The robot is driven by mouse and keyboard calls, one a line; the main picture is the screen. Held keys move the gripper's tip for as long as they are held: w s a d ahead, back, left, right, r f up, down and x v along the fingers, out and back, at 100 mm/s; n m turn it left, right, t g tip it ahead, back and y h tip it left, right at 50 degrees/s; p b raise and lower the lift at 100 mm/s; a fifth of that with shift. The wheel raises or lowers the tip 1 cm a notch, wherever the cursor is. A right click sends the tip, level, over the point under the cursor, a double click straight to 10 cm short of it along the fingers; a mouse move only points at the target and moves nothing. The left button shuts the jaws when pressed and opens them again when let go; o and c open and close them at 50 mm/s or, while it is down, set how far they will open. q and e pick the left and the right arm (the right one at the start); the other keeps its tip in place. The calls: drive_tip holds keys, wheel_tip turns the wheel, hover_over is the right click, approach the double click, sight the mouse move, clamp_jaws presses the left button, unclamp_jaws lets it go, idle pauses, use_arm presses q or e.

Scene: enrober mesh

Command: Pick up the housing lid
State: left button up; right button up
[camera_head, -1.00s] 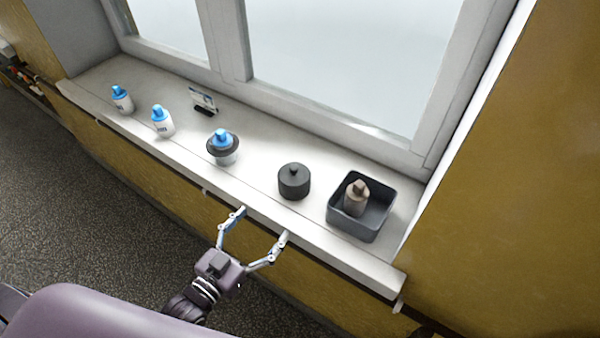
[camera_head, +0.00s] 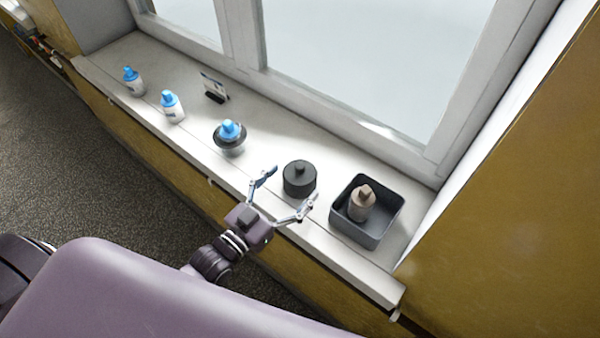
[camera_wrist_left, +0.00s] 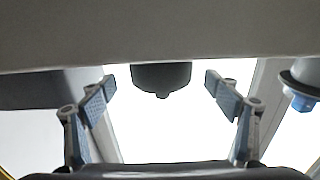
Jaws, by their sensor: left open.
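The housing lid, a dark grey round piece with a small knob on top (camera_head: 299,180), sits on the white window sill between a blue-capped bottle and a grey bin. My left gripper (camera_head: 291,186) is open and empty, with its fingers spread at the near side of the lid. In the left wrist view the lid (camera_wrist_left: 161,76) shows upside down, centred beyond the open fingertips (camera_wrist_left: 160,86), with a gap on both sides. My right gripper is not in view.
A grey bin (camera_head: 345,221) holding a brown bottle (camera_head: 362,203) stands right of the lid. A blue-capped bottle (camera_head: 229,130) in a dark ring stands left. Two more bottles (camera_head: 133,82) (camera_head: 172,107) and a small card holder (camera_head: 214,88) are farther left. The window is behind.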

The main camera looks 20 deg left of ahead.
sight(309, 164)
use_arm(q)
drive_tip(key=x, duration=0.2)
drive_tip(key=shift+w, duration=0.35)
drive_tip(key=shift+w+d+f+p, duration=0.1)
drive_tip(key=shift+w+p, duration=0.2)
drive_tip(key=shift+w, duration=0.1)
drive_tip(key=c, duration=1.2)
drive_tip(key=shift+c, duration=0.2)
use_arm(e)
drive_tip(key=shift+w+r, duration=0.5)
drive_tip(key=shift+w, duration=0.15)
